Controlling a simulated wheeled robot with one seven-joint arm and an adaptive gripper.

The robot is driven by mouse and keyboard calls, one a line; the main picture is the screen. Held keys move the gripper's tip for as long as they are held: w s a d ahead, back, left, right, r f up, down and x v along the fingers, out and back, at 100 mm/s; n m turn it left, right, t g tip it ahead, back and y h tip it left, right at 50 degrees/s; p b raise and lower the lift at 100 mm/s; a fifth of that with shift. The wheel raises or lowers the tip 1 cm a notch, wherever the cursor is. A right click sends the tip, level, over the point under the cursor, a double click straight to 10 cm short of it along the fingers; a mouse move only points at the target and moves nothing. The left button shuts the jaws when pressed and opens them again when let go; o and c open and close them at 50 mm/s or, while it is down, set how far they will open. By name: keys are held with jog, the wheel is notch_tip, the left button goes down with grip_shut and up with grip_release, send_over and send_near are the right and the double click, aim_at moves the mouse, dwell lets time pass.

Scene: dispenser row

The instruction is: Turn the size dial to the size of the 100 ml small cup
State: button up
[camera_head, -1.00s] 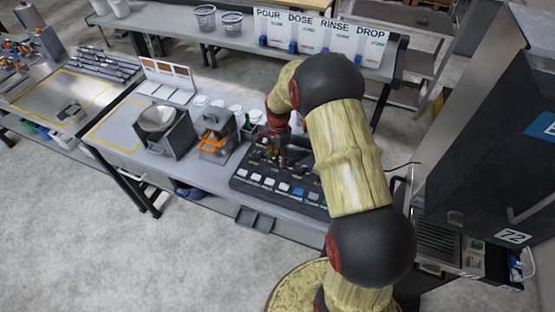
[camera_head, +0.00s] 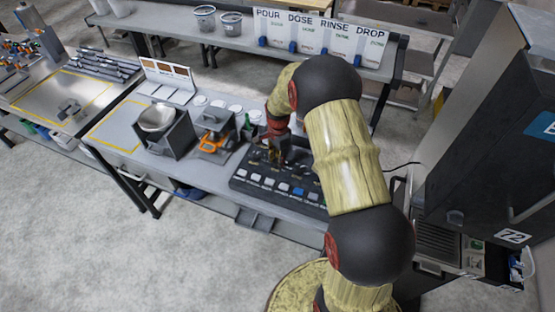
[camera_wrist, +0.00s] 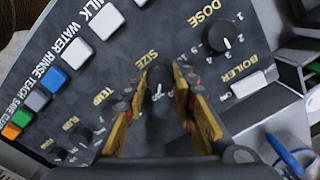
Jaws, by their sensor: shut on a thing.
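The black size dial (camera_wrist: 158,88) sits on the dark control panel under the yellow word SIZE, in the middle of the wrist view. A white pointer mark and small white numbers show on and around it, too small and covered to read fully. My gripper (camera_wrist: 160,80) has one finger on each side of the dial and is shut on it. In the head view my gripper (camera_head: 277,150) is down at the panel (camera_head: 245,183), and the dial is hidden there. I cannot make out the 100 ml small cup for certain.
The dose dial (camera_wrist: 225,36) stands close to the right of the size dial, with the boiler switch (camera_wrist: 248,84) below it. Temp and pump dials (camera_wrist: 82,136) are at lower left. Several coloured buttons line the panel's edge. An orange-fronted device (camera_head: 212,142) stands left of the panel.

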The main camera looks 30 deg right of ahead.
jog(key=shift+c, duration=1.4)
jog(key=n, duration=0.6)
jog(key=shift+n, duration=0.3)
jog(key=n, duration=0.3)
jog(key=shift+n+b, duration=0.3)
jog(key=shift+b, duration=0.05)
jog(key=n, duration=0.3)
jog(key=shift+n, duration=0.3)
jog(key=n, duration=0.6)
jog(key=shift+w+d+b, duration=0.1)
jog(key=shift+b, duration=0.2)
jog(key=n, duration=0.7)
